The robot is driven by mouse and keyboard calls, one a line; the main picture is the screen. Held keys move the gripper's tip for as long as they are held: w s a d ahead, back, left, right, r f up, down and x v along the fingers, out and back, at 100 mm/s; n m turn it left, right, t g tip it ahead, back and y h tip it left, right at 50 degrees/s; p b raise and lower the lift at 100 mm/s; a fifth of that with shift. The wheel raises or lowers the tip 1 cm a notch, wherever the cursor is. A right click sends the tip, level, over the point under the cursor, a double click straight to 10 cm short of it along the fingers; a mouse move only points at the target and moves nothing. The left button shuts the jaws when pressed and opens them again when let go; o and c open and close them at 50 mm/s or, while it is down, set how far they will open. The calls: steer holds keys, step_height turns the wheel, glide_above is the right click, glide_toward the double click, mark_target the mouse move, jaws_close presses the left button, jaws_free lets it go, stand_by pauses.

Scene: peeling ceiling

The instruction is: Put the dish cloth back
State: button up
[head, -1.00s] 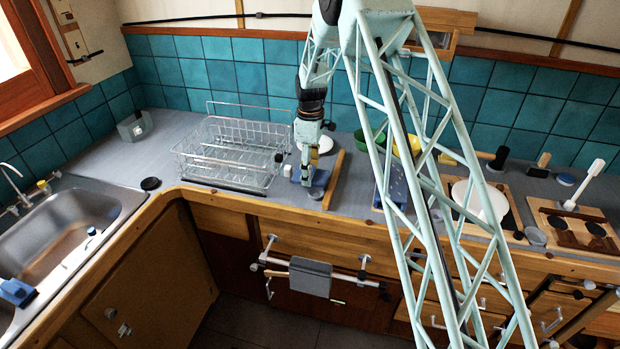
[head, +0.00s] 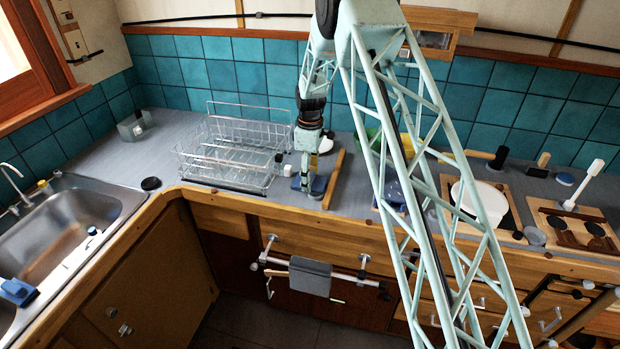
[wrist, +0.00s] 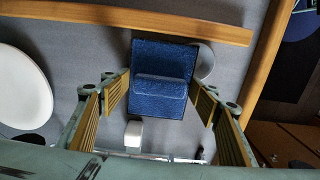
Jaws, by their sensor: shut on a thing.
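I cannot tell whether the cloth touches the counter.
The wire dish rack (head: 232,155) stands close to the left. The wooden strip (head: 334,179) lies to the right. A grey cloth (head: 310,278) hangs on the front rail (head: 350,279). The sink (head: 65,235) is far left; my arm hides some counter.

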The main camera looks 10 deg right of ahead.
steer(key=shift+f, duration=0.1)
steer(key=o, duration=1.3)
steer(key=shift+r, duration=0.2)
step_height(320, 180, up, 12)
stand_by(1.0)
